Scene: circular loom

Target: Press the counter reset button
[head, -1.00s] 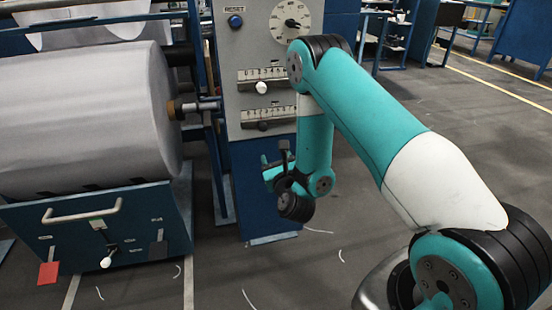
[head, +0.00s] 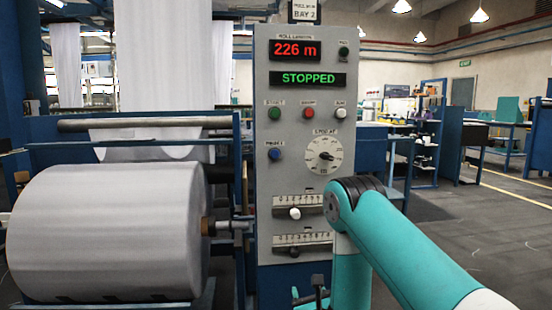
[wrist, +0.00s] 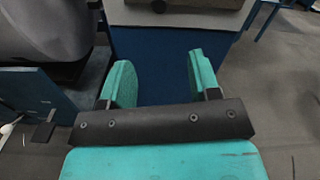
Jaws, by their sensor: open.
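The blue reset button (head: 275,154) is on the left side of the grey control panel (head: 266,110), below a row of green, red and white buttons. The counter display (head: 296,49) reads 226 m in red, and the green display (head: 307,79) under it reads STOPPED. My gripper (wrist: 158,62) is open and empty in the wrist view, in front of the blue lower part (wrist: 155,55) of the panel's stand. It is well below the button and apart from it.
A large pale fabric roll (head: 105,232) lies left of the panel. A round dial (head: 324,155) and two slider scales with knobs (head: 295,213) sit on the panel's lower half. My arm covers the lower right. Open floor (head: 500,240) lies at right.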

